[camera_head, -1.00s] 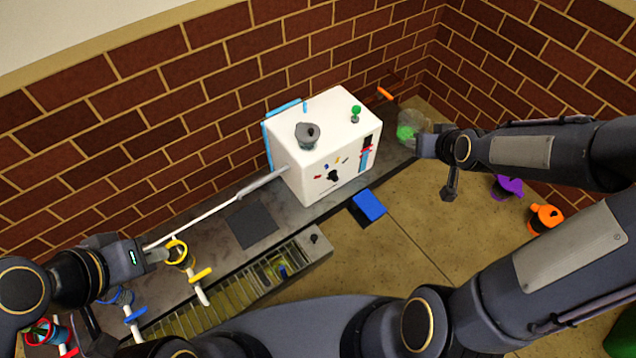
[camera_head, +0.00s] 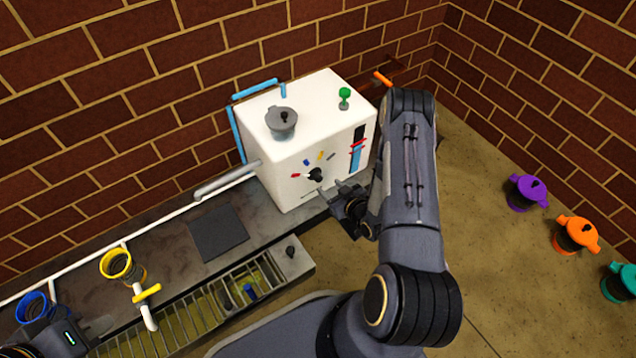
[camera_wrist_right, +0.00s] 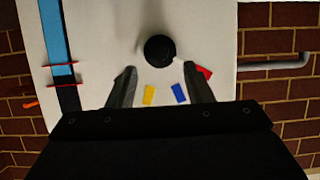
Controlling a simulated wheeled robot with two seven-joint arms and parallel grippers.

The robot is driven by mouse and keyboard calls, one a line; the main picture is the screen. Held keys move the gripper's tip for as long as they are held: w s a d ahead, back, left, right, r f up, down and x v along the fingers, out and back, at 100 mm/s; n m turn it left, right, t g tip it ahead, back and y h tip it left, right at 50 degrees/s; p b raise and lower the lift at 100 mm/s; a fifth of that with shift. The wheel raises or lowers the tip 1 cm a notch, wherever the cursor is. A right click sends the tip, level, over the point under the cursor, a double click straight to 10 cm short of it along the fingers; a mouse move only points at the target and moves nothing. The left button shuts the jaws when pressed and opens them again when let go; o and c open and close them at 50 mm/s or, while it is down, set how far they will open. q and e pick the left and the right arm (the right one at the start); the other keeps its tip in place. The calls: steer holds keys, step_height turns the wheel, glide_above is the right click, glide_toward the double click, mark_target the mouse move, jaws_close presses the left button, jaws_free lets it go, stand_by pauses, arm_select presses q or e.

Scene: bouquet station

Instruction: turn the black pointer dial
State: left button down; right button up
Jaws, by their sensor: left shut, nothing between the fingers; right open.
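The black pointer dial (camera_head: 316,174) is on the front of the white box (camera_head: 300,110), with coloured marks in an arc above it. In the right wrist view the dial (camera_wrist_right: 160,49) shows a small pale tip towards the red mark (camera_wrist_right: 204,73). The blue mark (camera_wrist_right: 179,93) and yellow mark (camera_wrist_right: 149,95) are also visible there. My right gripper (camera_head: 334,191) is open just in front of the box. Its fingers (camera_wrist_right: 159,70) lie either side of the dial's lower edge in the wrist view; I see no contact. My left gripper (camera_head: 68,338) is shut at the lower left, its fingertips unclear.
A grey lidded pot (camera_head: 282,122) and a green knob (camera_head: 344,97) are on the box top. A grey pipe (camera_head: 228,181) leaves its left side. A slatted rack (camera_head: 205,312) lies in front. Purple (camera_head: 527,193) and orange (camera_head: 576,234) lidded pots stand at right.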

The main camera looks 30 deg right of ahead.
mark_target(320, 180)
steer(key=b+x, duration=0.1)
steer(key=x, duration=0.3)
steer(key=shift+w+f, duration=0.15)
steer(key=shift+b+x, duration=0.45)
steer(key=shift+x, duration=0.3)
steer(key=shift+c, duration=0.5)
steer(key=c, duration=0.9)
